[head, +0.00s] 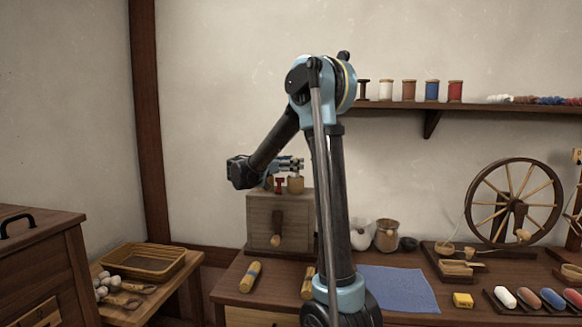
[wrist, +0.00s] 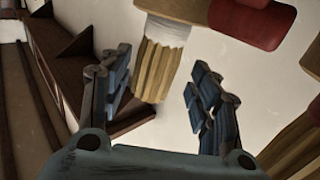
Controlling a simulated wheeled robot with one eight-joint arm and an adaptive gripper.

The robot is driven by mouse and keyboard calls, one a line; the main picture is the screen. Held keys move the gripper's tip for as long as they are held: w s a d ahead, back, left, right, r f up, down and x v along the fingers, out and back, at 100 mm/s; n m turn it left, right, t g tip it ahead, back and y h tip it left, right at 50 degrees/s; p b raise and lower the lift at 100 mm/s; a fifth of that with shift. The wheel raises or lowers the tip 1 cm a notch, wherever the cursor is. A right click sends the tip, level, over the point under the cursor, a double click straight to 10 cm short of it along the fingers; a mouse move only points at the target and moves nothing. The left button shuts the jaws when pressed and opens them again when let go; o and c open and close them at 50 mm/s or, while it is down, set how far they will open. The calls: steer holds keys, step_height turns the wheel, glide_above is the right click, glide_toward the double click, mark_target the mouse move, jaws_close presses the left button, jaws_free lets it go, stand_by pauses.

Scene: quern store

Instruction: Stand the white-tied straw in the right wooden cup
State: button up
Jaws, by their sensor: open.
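In the head view my gripper (head: 298,164) is just above the grey-brown wooden box, pointing right. In the wrist view my gripper (wrist: 160,70) is open, with nothing shut between its fingers. A pale, ribbed bundle like straw with a white band (wrist: 162,40) shows beyond and between the fingertips; I take it for the white-tied straw, and cannot tell whether it touches anything. A tan, cup-like piece (head: 296,185) stands on the box at the right, partly under the gripper; which cup it is cannot be told. Another tan ribbed piece (wrist: 295,150) is cut off at lower right.
A red piece (head: 279,186) stands on the wooden box (head: 262,212); a red-ended piece (wrist: 250,22) shows in the wrist view. Straw-coloured rolls (head: 250,277) lie on the table. A blue cloth (head: 400,287), pots (head: 387,235) and spinning wheel (head: 513,200) are right of my arm.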

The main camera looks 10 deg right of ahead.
steer(key=shift+a, duration=0.1)
steer(key=v, duration=1.1)
steer(key=shift+a, duration=0.35)
steer(key=shift+s, duration=0.15)
steer(key=s+d+f+n+g+y, duration=0.3)
steer(key=s+d+f, duration=0.3)
steer(key=s+d, duration=0.3)
steer(key=s+d+f+n+g+y, duration=0.2)
steer(key=s+d+f+n+y, duration=0.25)
steer(key=s+d, duration=0.35)
steer(key=s+a+f+n+y, duration=0.2)
steer(key=s+f+y, duration=0.2)
steer(key=s+f, duration=0.5)
steer(key=s+a+f+n+g+y, duration=0.1)
steer(key=s+a+f+n+y, duration=0.2)
steer(key=s+f, duration=0.6)
steer(key=s+y, duration=0.1)
steer(key=s, duration=0.2)
steer(key=shift+f, duration=0.2)
